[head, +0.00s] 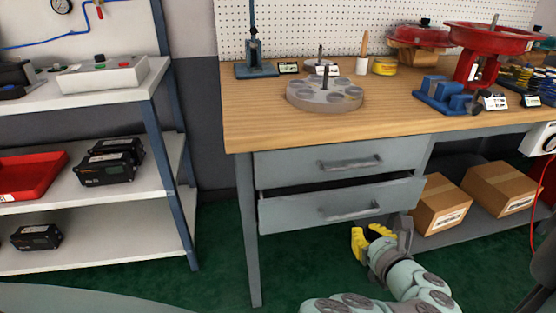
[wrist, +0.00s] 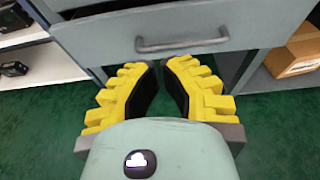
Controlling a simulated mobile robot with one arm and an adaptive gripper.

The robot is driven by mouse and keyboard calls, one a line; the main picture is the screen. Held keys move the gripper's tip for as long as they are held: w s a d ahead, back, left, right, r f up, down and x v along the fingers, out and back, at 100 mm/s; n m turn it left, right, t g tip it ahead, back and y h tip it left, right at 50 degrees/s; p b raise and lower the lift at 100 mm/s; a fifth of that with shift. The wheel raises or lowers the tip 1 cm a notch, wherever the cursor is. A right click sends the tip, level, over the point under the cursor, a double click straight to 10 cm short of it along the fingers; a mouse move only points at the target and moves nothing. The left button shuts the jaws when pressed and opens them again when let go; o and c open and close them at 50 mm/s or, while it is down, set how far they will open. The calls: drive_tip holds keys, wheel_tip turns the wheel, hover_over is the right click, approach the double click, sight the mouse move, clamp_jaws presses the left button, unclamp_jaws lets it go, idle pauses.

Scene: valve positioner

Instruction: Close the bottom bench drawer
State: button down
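The bottom bench drawer (head: 338,204) is a grey drawer with a bar handle (head: 350,211), under the wooden workbench. It is pulled out a little, with a dark gap above its front. In the wrist view its front (wrist: 180,32) and handle (wrist: 182,44) cross the top. My gripper (head: 366,236) has yellow fingers and is low, below the drawer's right part. In the wrist view the gripper (wrist: 165,66) points toward the drawer, with its fingers apart and nothing seen between them. Its tips appear near the drawer's lower edge; I cannot tell whether they touch it.
The top drawer (head: 318,168) looks shut. Cardboard boxes (head: 441,204) stand on the bench's lower shelf (head: 450,238) at right. A shelf rack (head: 90,213) with black devices and a red tray stands at left. Green floor (head: 217,235) is clear between rack and bench.

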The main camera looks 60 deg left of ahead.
sight(335, 196)
drive_tip(key=b+x, duration=0.1)
drive_tip(key=x, duration=0.5)
drive_tip(key=b+x, duration=0.2)
drive_tip(key=x, duration=0.4)
drive_tip(key=shift+s+a+r, duration=0.1)
drive_tip(key=shift+s+a, duration=0.05)
drive_tip(key=shift+s, duration=0.05)
drive_tip(key=shift+w+a, duration=0.2)
drive_tip(key=shift+a, duration=0.45)
drive_tip(key=shift+w+a, duration=0.35)
drive_tip(key=shift+a, duration=0.35)
drive_tip(key=shift+w+a, duration=0.35)
drive_tip(key=shift+a, duration=0.4)
drive_tip(key=shift+w+a, duration=0.35)
drive_tip(key=shift+a, duration=0.35)
